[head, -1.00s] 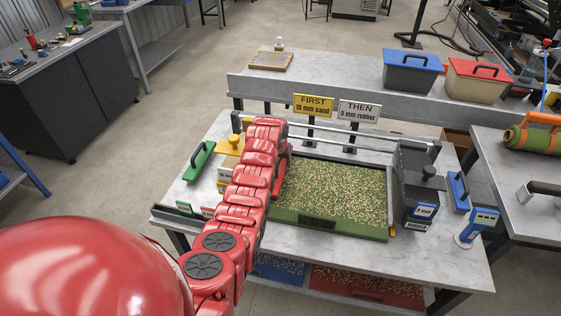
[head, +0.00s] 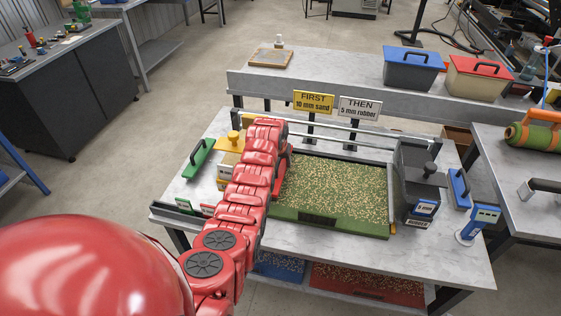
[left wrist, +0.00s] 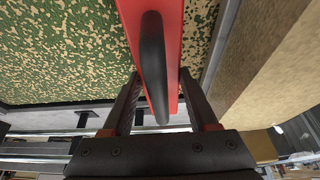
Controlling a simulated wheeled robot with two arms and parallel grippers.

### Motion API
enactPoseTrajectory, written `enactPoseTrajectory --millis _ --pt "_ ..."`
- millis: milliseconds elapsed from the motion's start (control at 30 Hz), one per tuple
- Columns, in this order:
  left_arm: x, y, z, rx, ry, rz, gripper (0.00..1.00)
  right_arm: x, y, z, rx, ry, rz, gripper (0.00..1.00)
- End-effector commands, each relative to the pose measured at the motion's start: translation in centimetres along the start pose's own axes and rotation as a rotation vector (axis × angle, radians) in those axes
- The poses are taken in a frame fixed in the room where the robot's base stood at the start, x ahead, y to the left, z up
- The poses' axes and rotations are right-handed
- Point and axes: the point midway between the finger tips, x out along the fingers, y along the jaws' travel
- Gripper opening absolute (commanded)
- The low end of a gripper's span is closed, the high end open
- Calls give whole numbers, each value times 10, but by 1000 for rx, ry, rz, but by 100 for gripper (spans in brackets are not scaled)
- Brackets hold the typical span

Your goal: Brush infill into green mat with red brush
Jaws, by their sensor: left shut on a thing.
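The green mat (head: 360,228) lies on the bench, its top speckled with pale tan infill (head: 335,185). The infill also shows in the left wrist view (left wrist: 60,50), with green showing between the grains. The red brush (left wrist: 178,25) has a black handle (left wrist: 154,60). My left gripper (left wrist: 158,105) is shut on this handle, over the mat's left part. In the head view my red left arm hides most of the gripper and brush. The brush's underside is hidden, so I cannot tell whether it touches the infill. My right gripper is not in view.
Two signs (head: 314,102) and a rail stand behind.

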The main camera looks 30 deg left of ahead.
Motion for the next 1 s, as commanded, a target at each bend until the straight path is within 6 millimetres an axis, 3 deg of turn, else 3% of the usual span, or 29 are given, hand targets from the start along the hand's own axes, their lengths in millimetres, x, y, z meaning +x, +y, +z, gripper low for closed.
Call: enactPoseTrajectory --millis 1000 --pt "9 1 4 1 0 0 0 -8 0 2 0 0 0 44"
